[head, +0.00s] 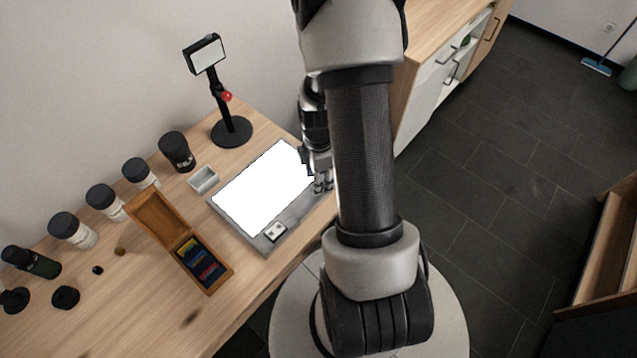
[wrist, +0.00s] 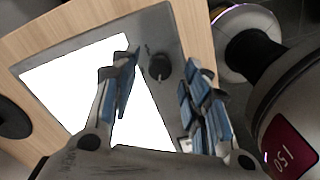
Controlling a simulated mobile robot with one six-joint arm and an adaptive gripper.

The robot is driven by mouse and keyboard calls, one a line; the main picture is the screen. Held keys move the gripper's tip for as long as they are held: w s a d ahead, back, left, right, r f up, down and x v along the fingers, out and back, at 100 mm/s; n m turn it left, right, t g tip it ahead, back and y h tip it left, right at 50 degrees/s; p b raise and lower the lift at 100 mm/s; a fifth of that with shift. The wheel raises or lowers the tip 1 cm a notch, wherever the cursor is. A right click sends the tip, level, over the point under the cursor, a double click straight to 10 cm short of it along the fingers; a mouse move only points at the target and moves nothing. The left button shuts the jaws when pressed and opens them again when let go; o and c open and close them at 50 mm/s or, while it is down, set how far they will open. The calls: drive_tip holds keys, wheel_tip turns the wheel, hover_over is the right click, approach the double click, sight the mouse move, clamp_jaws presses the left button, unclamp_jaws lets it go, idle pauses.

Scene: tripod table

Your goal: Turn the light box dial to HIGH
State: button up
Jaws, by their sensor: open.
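The light box (head: 293,217) is a flat grey panel with a bright white lit face, lying on the wooden table. In the wrist view, its dial (wrist: 160,67) is a dark round knob on the grey border (wrist: 150,30), with small marks beside it too small to read. My gripper (wrist: 162,62) is open, with one blue-padded finger on each side of the dial in the picture. I cannot tell whether either finger touches it. In the head view, my gripper (head: 322,186) is at the box's right edge, and the dial is hidden there.
A small white block (head: 275,231) sits on the box's near border. A small grey tray (head: 203,180), an open wooden case (head: 215,281), several jars and a phone stand (head: 232,131) are left of and behind the box. The table's front edge is close to the box.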

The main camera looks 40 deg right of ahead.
drive_tip(key=shift+f, duration=0.75)
drive_tip(key=shift+c, duration=0.4)
clamp_jaws()
